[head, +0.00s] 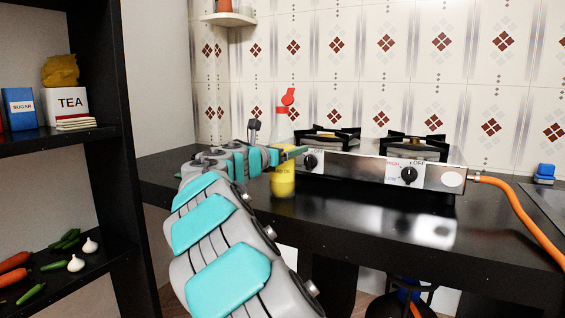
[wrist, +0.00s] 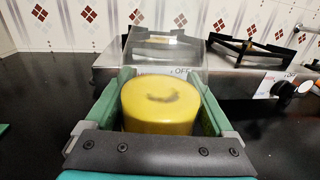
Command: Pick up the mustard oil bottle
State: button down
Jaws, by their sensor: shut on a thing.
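The mustard oil bottle (head: 283,184) is yellow low down, with part of a label reading "OIL". It appears upright at the counter's left part, just left of the stove. A red cap-like piece (head: 288,97) shows above it, with a clear part between. My gripper (head: 288,154) reaches it from the left and is shut on it. In the wrist view the yellow bottle body (wrist: 160,105) sits between the two green fingers of my gripper (wrist: 165,80). I cannot tell whether its base touches the counter.
A two-burner stove (head: 385,165) stands close right of the bottle, with an orange hose (head: 520,210) at its right. The black counter (head: 350,215) is clear in front. A dark shelf (head: 60,140) with a tea box (head: 67,104) and vegetables stands left.

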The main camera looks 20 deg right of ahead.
aim_at(288, 135)
jog(key=shift+r, duration=0.1)
jog(key=shift+a+r+p, duration=0.1)
jog(key=shift+r+p, duration=0.35)
jog(key=shift+r, duration=1.3)
jog(key=s+a+r, duration=0.1)
jog(key=s+a, duration=0.9)
jog(key=s, duration=0.2)
jog(key=shift+a+r, duration=0.15)
jog(key=shift+r, duration=0.05)
